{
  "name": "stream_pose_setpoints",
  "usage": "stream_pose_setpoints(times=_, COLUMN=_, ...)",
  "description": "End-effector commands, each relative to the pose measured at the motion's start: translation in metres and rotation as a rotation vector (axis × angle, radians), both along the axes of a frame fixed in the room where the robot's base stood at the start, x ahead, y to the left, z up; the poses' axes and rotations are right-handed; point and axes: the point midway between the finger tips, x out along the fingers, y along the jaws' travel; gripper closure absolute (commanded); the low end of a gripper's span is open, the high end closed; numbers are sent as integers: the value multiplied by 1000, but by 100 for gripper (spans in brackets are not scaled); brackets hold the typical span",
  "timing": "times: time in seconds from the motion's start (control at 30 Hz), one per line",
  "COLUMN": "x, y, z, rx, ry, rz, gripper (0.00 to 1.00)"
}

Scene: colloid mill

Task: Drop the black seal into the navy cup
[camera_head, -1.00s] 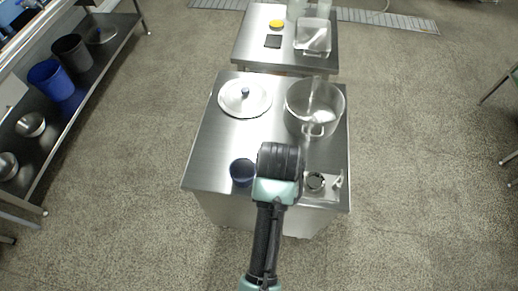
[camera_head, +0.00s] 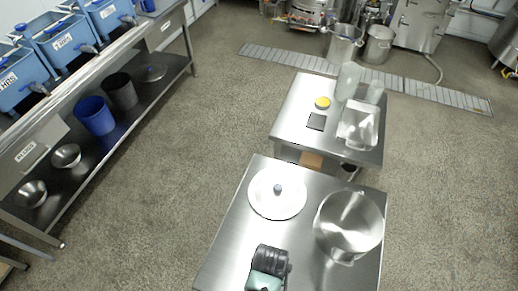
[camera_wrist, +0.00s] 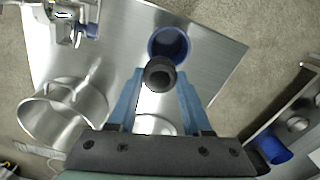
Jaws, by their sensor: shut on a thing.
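The black seal (camera_wrist: 160,74), a short dark ring, is held between the blue fingertips of my gripper (camera_wrist: 160,82) in the wrist view. The navy cup (camera_wrist: 170,36) stands open on the steel table just beyond the seal, and the seal covers part of its near rim in the picture. The height of the seal above the cup is hard to judge. In the head view my black wrist shows at the bottom; my fingertips, the seal and the cup do not show there.
A steel pot (camera_head: 349,225) stands at the right of the steel table (camera_head: 235,238), with a round lid (camera_head: 277,193) at its left. A metal fitting with a blue knob (camera_wrist: 91,31) is near the cup. A second table (camera_head: 290,122) and a shelf with blue bins (camera_head: 95,115) stand farther off.

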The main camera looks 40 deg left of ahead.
Motion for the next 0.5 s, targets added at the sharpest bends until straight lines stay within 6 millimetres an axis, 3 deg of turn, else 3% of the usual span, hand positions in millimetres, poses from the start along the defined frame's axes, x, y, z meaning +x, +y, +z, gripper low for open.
stream_pose_setpoints(times=0.5, x=-2, y=1, z=-53, rx=1, ry=0, rz=5, gripper=100)
